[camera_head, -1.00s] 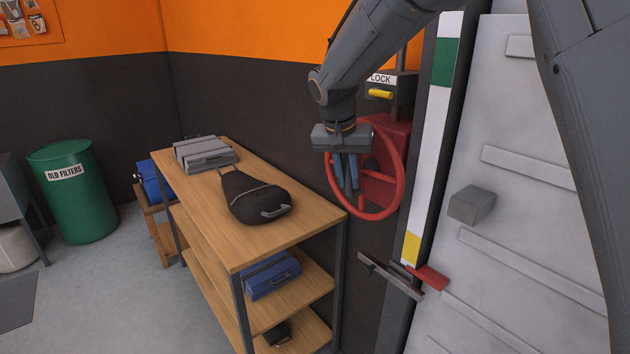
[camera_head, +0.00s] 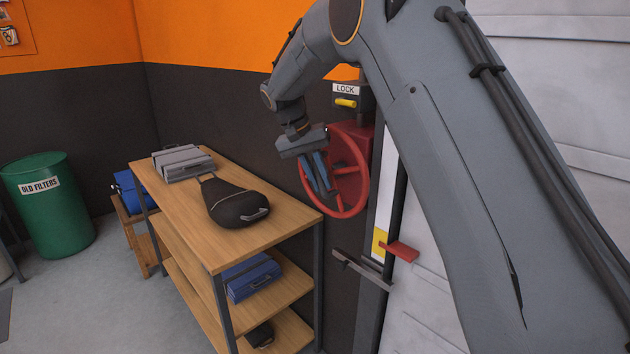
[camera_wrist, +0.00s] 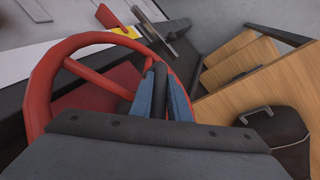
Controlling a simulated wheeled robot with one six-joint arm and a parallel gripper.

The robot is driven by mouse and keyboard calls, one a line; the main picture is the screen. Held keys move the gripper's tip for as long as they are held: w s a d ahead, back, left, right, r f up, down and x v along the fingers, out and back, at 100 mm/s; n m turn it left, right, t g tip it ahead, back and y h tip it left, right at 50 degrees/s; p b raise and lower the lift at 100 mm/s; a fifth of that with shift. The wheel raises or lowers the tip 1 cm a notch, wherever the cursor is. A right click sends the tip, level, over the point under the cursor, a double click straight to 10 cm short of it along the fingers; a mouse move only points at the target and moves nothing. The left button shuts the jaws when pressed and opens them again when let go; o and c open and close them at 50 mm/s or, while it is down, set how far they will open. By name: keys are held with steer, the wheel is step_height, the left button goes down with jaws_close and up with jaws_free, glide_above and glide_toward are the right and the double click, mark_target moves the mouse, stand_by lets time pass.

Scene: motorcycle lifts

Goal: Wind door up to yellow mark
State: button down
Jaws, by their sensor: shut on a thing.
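The red handwheel (camera_head: 365,178) is on the dark wall; its rim also fills the left of the wrist view (camera_wrist: 42,88). My gripper (camera_head: 324,188) has its blue fingers closed on the wheel's dark handle (camera_wrist: 160,90), at the wheel's left side in the head view. The pale door (camera_head: 420,310) is at the right, largely hidden by my arm. A red pointer (camera_head: 402,251) on the door's edge is level with the yellow mark (camera_head: 379,243) on the white strip (camera_head: 388,185). A lock box with a yellow lever (camera_head: 345,103) sits above the wheel.
A wooden shelf unit (camera_head: 232,245) stands just left of the wheel, with a black bag (camera_head: 236,203) and grey case (camera_head: 182,162) on top. A dark metal bracket (camera_head: 362,268) juts out beside the strip.

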mark_target(316, 170)
steer(key=c, duration=1.7)
jaws_free()
steer(key=shift+r, duration=0.1)
steer(key=shift+b+v, duration=1.75)
steer(key=shift+v, duration=2.1)
